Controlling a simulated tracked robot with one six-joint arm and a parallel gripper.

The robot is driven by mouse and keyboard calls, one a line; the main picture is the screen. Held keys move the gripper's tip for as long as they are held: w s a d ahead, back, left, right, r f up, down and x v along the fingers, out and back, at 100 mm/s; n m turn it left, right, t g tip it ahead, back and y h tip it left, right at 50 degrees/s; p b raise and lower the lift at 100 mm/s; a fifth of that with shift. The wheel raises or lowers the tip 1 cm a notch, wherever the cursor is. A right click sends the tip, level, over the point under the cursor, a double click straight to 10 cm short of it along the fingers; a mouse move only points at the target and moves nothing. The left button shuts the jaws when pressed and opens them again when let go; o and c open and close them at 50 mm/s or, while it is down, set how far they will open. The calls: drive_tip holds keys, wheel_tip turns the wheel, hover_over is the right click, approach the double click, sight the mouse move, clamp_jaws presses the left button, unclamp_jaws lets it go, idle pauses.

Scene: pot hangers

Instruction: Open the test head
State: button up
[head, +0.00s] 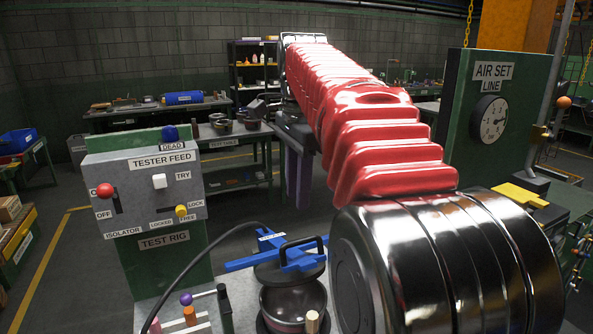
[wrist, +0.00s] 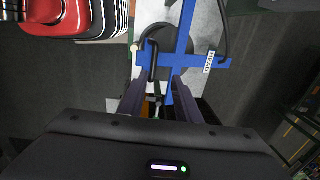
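The test head is a dark round lid (head: 275,272) with a blue cross frame (head: 298,258) and a black loop handle (head: 318,243). It sits low over a dark pot (head: 293,298); I cannot tell whether they touch. In the wrist view the blue cross (wrist: 184,45) bears a HEAD label, with a black bar (wrist: 152,62) beside it. My gripper (head: 298,208) hangs fingers-down beyond the head in the head view. In the wrist view its two fingers (wrist: 159,88) are spread, with nothing held between them.
A black hose (head: 195,262) arches to the head. A gauge board (head: 490,118) stands at the right.

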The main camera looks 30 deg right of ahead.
drive_tip(key=shift+w+r, duration=0.15)
drive_tip(key=shift+r, duration=0.8)
drive_tip(key=shift+w+r, duration=0.1)
drive_tip(key=shift+r, duration=0.8)
drive_tip(key=shift+s+a, duration=0.1)
drive_tip(key=shift+a, duration=0.05)
drive_tip(key=c, duration=0.3)
drive_tip(key=shift+s+a+f+n, duration=0.15)
drive_tip(key=shift+a+n, duration=0.1)
drive_tip(key=shift+n, duration=0.15)
drive_tip(key=shift+c, duration=0.8)
drive_tip(key=s+a+f+n, duration=0.2)
drive_tip(key=a+n, duration=0.1)
drive_tip(key=s+a+f+n+t, duration=0.1)
drive_tip(key=a, duration=0.1)
drive_tip(key=shift+s+f+n, duration=0.1)
drive_tip(key=shift+n, duration=0.2)
clamp_jaws()
drive_tip(key=s+a+f+n+t, duration=0.2)
drive_tip(key=s+a+f+n, duration=0.3)
drive_tip(key=s+f+n, duration=0.2)
drive_tip(key=s+a+f+n+t, duration=0.1)
drive_tip(key=s+a+f+n, duration=0.4)
drive_tip(key=f, duration=0.7)
drive_tip(key=shift+s+a+f+n+t, duration=0.3)
drive_tip(key=shift+s+a+n+t, duration=0.1)
drive_tip(key=shift+s+n, duration=0.55)
drive_tip(key=shift+d, duration=0.1)
